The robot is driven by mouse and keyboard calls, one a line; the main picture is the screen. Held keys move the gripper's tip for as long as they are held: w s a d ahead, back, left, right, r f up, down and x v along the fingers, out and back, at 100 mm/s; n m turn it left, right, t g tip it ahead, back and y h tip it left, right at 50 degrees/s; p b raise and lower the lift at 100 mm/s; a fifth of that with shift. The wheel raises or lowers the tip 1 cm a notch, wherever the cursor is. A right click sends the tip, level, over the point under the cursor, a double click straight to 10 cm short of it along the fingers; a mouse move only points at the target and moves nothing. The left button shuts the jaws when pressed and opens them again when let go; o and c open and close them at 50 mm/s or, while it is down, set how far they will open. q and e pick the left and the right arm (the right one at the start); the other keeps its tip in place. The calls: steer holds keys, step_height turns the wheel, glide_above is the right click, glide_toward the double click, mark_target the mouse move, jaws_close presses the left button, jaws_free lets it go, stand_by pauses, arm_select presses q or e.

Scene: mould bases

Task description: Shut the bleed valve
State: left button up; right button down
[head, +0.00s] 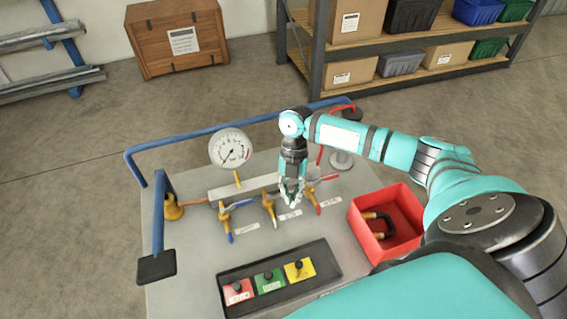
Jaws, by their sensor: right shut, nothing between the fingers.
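Several small brass valves stand in a row on a grey bench panel (190,262): a left valve (226,217) with a blue lever end, a middle valve (268,205), and a right valve (312,194) with red at its lever. Each has a small white label beside it, too small to read, so I cannot tell which is the bleed valve. My right gripper (291,198) points down between the middle and right valves, shut and empty. It partly hides the pipe behind; whether it touches a valve I cannot tell. My left gripper is not in view.
A pressure gauge (231,148) stands behind the left valve. A blue rail (205,132) runs along the back. A button box (327,262) with red, green and yellow plates lies in front. A red bin (371,250) with a dark curved part stands at right.

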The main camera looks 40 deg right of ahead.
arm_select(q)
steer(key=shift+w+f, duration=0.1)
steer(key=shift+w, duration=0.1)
arm_select(e)
steer(key=shift+w+d, duration=0.35)
steer(key=shift+w, duration=0.05)
steer(key=shift+w+d, duration=0.1)
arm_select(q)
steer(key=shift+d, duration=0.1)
